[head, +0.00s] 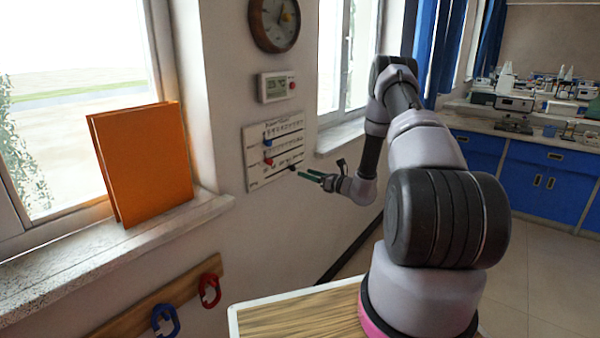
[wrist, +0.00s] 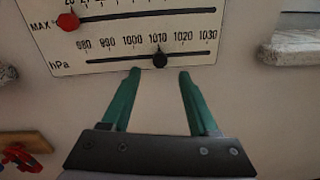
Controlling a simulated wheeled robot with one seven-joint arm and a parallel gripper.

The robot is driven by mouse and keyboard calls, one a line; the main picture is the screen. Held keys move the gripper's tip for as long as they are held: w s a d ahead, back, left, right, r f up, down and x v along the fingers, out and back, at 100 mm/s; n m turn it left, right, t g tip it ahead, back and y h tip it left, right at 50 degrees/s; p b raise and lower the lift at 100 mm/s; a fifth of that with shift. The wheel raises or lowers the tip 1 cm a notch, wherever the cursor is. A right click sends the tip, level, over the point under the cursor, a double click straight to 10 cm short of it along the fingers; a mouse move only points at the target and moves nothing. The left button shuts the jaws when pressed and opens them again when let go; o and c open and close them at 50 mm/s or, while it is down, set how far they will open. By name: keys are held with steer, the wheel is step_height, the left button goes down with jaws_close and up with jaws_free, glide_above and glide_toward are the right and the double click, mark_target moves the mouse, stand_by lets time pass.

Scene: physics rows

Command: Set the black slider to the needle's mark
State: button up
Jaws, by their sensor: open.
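The black slider (wrist: 160,60) sits on the lowest slot of the white wall board (wrist: 65,65), marked hPa, just under the 1010 label. In the head view the black slider (head: 292,167) shows small at the board's lower right. My gripper (wrist: 160,72) is open, its two green fingers pointing at the board. The slider appears between and just past the fingertips, with no contact visible. In the head view my gripper (head: 304,174) is close to the board. A round brown dial (head: 274,22) hangs above; its needle is too small to read.
A red slider (wrist: 68,21) and a blue slider (head: 267,142) sit on higher slots. A small display box (head: 276,87) hangs above the board. Window sills (wrist: 290,47) jut out on both sides. An orange folder (head: 145,162) stands on the left sill. Red and blue hooks (head: 209,290) are below.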

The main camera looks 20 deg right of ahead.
steer(key=shift+v, duration=2.4)
steer(key=shift+r, duration=0.1)
steer(key=s+a+r+n+g+y, duration=0.2)
steer(key=s+a+r+n+g, duration=0.25)
steer(key=r, duration=0.45)
steer(key=s+a+r+n+g+y, duration=0.2)
steer(key=a+r+n+g, duration=0.2)
steer(key=a+r+n, duration=0.35)
steer(key=s+a+r+n+g+h, duration=0.35)
steer(key=s+a+r+n, duration=0.2)
steer(key=s+r, duration=0.6)
steer(key=s+d+r+n+t+h, duration=0.2)
steer(key=s+d+r+n+h, duration=0.1)
steer(key=s, duration=0.7)
steer(key=s+d+r+n+t+h, duration=0.2)
steer(key=s+r+n+h, duration=0.3)
steer(key=s, duration=0.5)
steer(key=shift+s+d+r+n, duration=0.15)
steer(key=shift+d+r+n, duration=0.35)
steer(key=shift+d+n, duration=0.25)
